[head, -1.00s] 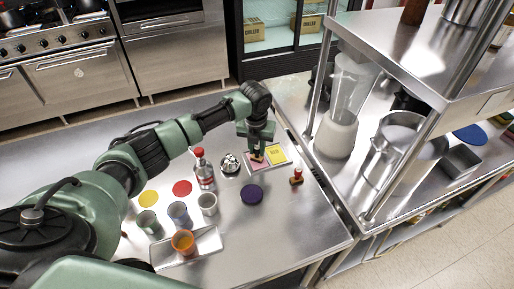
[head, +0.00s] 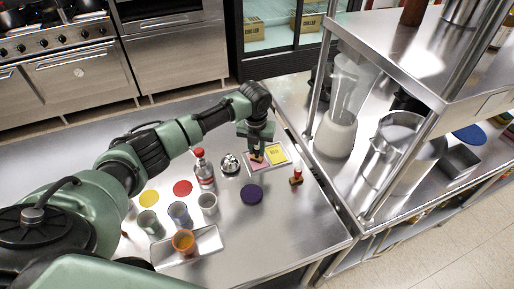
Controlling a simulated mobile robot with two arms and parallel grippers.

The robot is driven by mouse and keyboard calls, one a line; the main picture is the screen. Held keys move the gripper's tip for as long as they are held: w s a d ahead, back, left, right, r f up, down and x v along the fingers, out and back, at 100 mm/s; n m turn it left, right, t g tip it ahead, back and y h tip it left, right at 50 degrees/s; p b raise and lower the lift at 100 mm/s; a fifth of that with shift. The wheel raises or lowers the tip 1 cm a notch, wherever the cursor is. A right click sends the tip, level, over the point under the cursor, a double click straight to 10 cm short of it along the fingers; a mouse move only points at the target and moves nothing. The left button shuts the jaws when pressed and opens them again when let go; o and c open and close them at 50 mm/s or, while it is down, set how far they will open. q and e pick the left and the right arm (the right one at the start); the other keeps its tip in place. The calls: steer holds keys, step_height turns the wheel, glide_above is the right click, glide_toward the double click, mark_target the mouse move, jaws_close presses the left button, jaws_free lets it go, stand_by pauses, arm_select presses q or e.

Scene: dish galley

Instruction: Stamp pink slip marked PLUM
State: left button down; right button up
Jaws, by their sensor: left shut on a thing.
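My left gripper (head: 257,152) reaches over the counter and is shut on a small tan-handled stamp, mostly hidden by the fingers. The stamp is right over the pink slip (head: 257,166); I cannot tell whether it touches. The pink slip lies beside a yellow slip (head: 278,154) on a pale tray (head: 290,161). The writing on the slips is too small to read. A second stamp (head: 296,177) with a red top stands upright to the right. A dark purple round pad (head: 251,194) lies in front of the slips. My right gripper is not in view.
A silver bell (head: 230,164) and a red-capped bottle (head: 204,170) stand left of the slips. The front right counter is clear. A shelf with a blender (head: 340,125) stands right.

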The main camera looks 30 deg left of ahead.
arm_select(q)
steer(key=shift+r+p, duration=3.05)
steer(key=shift+r, duration=0.4)
steer(key=shift+w, duration=0.1)
